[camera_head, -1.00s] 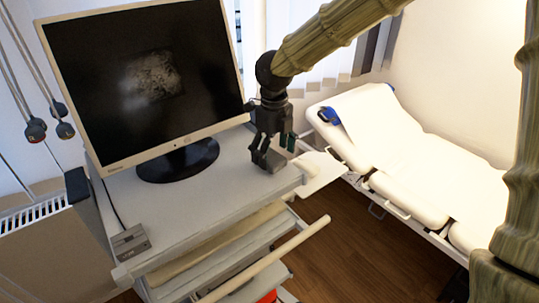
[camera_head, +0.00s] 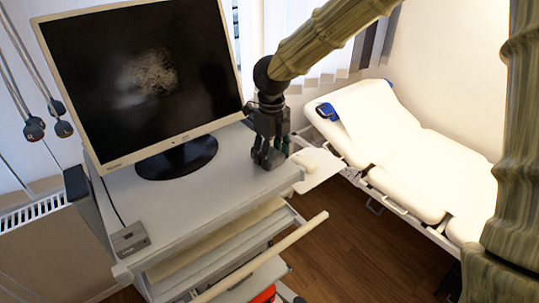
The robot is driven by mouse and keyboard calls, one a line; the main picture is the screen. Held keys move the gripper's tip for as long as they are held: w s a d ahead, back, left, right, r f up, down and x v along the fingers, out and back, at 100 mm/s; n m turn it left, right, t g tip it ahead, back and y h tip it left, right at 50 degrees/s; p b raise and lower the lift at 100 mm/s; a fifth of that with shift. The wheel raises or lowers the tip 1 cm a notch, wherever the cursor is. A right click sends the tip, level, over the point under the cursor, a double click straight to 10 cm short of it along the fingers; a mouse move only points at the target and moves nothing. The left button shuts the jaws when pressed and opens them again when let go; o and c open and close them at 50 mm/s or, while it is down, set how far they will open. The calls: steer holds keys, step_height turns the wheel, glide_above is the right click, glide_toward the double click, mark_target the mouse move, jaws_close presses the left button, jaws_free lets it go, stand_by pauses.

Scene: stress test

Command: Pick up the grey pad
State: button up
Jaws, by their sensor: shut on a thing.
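My gripper (camera_head: 268,161) points down at the right end of the white cart top, to the right of the monitor. Its dark fingers are shut on the grey pad (camera_head: 266,156), a small dark grey block that is mostly hidden between them. The pad is at or very near the cart's surface; I cannot tell whether a gap lies under it.
A large monitor (camera_head: 145,75) on a round black base stands left of my gripper. A small grey box (camera_head: 130,240) lies at the cart's front left. The cart top (camera_head: 200,205) is clear in front. A white bed (camera_head: 420,150) stands to the right.

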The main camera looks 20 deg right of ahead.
mark_target(271, 155)
steer(key=shift+r, duration=0.1)
steer(key=shift+r+b, duration=1.15)
steer(key=shift+r, duration=0.35)
steer(key=s+a+r+b, duration=0.1)
steer(key=s+a+b, duration=0.2)
steer(key=s, duration=1.2)
steer(key=shift+s+a+r+b, duration=0.2)
steer(key=shift+s+r+b, duration=0.2)
steer(key=shift+b, duration=0.65)
steer(key=o, duration=0.3)
steer(key=shift+w, duration=0.1)
steer(key=c, duration=0.4)
steer(key=shift+o, duration=0.2)
